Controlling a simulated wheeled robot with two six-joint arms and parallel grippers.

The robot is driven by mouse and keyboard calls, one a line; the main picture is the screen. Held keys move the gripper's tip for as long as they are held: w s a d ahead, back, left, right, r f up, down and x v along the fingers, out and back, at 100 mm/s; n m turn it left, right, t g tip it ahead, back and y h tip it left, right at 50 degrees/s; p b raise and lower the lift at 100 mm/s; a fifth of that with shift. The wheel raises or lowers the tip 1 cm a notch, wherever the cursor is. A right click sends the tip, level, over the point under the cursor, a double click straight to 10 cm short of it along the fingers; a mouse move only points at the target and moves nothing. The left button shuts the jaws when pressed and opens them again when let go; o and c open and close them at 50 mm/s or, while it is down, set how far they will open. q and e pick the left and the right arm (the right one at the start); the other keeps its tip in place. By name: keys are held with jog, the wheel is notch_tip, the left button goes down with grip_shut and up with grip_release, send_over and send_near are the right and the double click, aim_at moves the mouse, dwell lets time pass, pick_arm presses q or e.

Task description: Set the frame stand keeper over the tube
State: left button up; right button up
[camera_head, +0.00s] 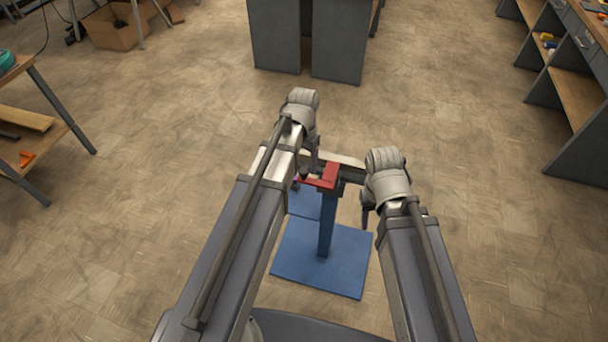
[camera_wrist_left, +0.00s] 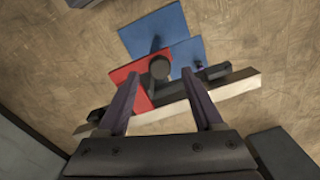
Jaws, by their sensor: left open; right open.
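The blue frame stand (camera_head: 326,225) stands upright on a square base plate on the floor. A red part, which looks like the keeper (camera_head: 331,173), is at the top of the stand; it also shows in the left wrist view (camera_wrist_left: 127,84), beside a dark round knob (camera_wrist_left: 159,67). A pale bar (camera_head: 345,159) and a dark bar (camera_head: 353,174) run across near the stand top; I cannot tell which is the tube. My left gripper (camera_wrist_left: 160,103) is open, with its fingers apart near the red part and bars. My right gripper (camera_head: 368,212) is open, to the right of the stand.
A second blue plate (camera_head: 306,203) lies behind the base plate. A grey cabinet (camera_head: 305,45) stands at the back. A workbench (camera_head: 30,120) is at the left and shelves (camera_head: 575,100) are at the right. The floor between is clear.

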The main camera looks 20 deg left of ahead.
aim_at(304, 170)
pick_arm(q)
notch_tip(304, 170, down, 4)
jog(key=b, duration=0.3)
jog(key=shift+f, duration=0.1)
grip_shut()
dwell(0.4)
dwell(0.8)
